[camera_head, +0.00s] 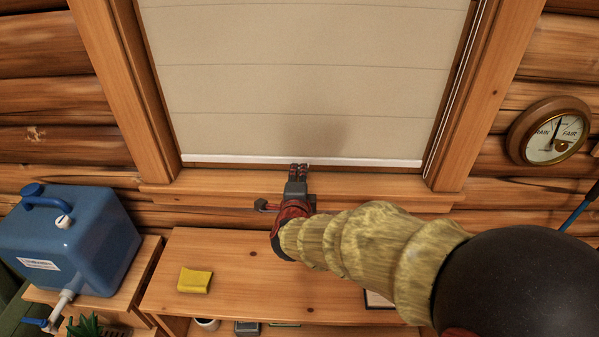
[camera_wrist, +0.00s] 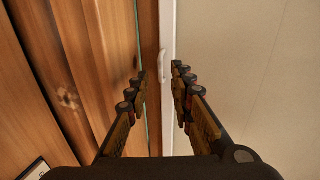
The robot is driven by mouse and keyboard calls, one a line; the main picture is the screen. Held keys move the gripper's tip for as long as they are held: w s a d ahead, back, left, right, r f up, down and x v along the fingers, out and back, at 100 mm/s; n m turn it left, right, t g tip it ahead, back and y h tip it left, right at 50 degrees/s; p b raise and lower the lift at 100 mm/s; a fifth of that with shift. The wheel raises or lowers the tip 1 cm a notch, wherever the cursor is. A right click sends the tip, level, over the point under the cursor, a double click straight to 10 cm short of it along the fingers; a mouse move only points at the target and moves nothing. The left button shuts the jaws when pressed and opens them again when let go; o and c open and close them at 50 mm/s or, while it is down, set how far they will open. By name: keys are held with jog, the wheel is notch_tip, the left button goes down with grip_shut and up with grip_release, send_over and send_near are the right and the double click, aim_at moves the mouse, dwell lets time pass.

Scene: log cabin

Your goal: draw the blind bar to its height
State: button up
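A beige blind (camera_head: 300,80) hangs down over the window almost to the sill. Its white bar (camera_head: 240,159) runs level along the blind's bottom edge. In the wrist view the bar (camera_wrist: 168,25) stands upright in the picture, with a small white pull tab (camera_wrist: 161,68) on it. My gripper (camera_head: 298,168) is at the middle of the bar, reaching up from below. In the wrist view my gripper (camera_wrist: 159,76) has its fingers apart, with the tab seen between the fingertips. Whether either finger touches the bar or tab cannot be told.
The wooden sill (camera_head: 390,189) lies just below the bar. A wooden cabinet top (camera_head: 240,285) below carries a yellow sponge (camera_head: 195,280). A blue water container (camera_head: 65,240) stands at left. A round barometer (camera_head: 548,131) hangs at right. A cord (camera_head: 460,85) runs down the right frame.

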aim_at(300, 144)
jog(key=shift+b+x, duration=0.35)
jog(key=shift+x, duration=1.65)
jog(key=shift+c, duration=0.2)
grip_shut()
